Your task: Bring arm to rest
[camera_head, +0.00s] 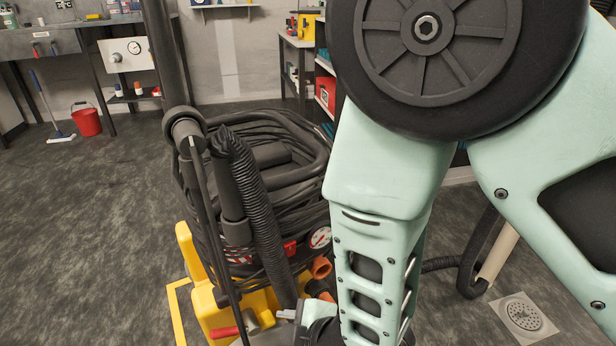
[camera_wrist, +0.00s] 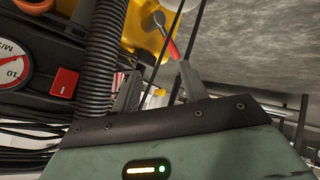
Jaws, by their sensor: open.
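My mint-green arm (camera_head: 385,180) comes down from the upper right and covers much of the head view. My gripper (camera_wrist: 158,82) is open, with its two grey fingers apart and no object held between them. In the head view only part of my gripper (camera_head: 287,314) shows at the bottom edge, low beside the yellow-based extraction machine (camera_head: 205,300). A red-handled lever (camera_head: 226,331) on the machine is just left of the gripper. In the wrist view the red handle (camera_wrist: 173,50) appears close to the right finger; contact cannot be told.
Black coiled hoses (camera_head: 275,165) and a ribbed hose (camera_head: 255,205) rise close to my arm. A gauge (camera_head: 320,237) sits behind it. A floor drain (camera_head: 524,314) lies at right. A red bucket (camera_head: 87,121) and workbench (camera_head: 40,45) stand far left.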

